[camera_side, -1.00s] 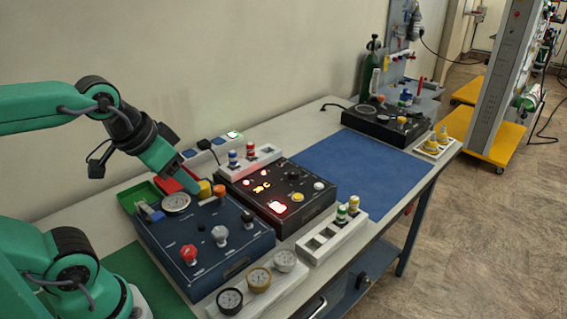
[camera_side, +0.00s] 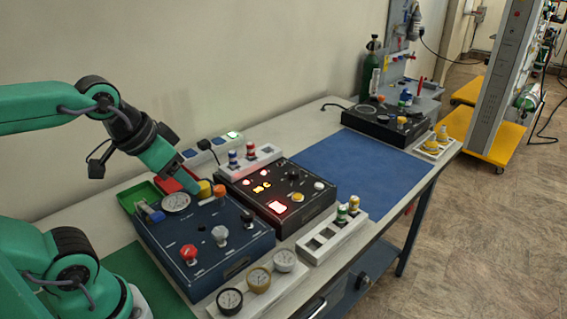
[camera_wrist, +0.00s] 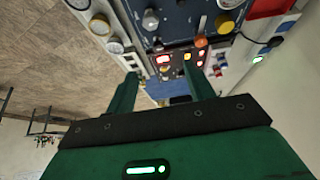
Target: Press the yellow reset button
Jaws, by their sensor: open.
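A yellow button (camera_side: 204,187) stands at the back of the dark blue panel box (camera_side: 228,260), between a round dial (camera_side: 176,202) and an orange knob (camera_side: 219,190). My gripper (camera_side: 193,187) points down beside the yellow button, on its left. Whether it touches the button cannot be told. In the wrist view the yellow button (camera_wrist: 225,24) is at the upper right, outside the fingers. The open, empty fingers of my gripper (camera_wrist: 162,82) point toward the panels. A second yellow button (camera_side: 298,197) is on the black panel box (camera_side: 312,210). No label is readable.
Red (camera_side: 188,253), grey (camera_side: 220,235) and black knobs stand on the blue box's front. Three gauges (camera_side: 258,278) lie before it. The blue mat (camera_side: 385,172) is clear.

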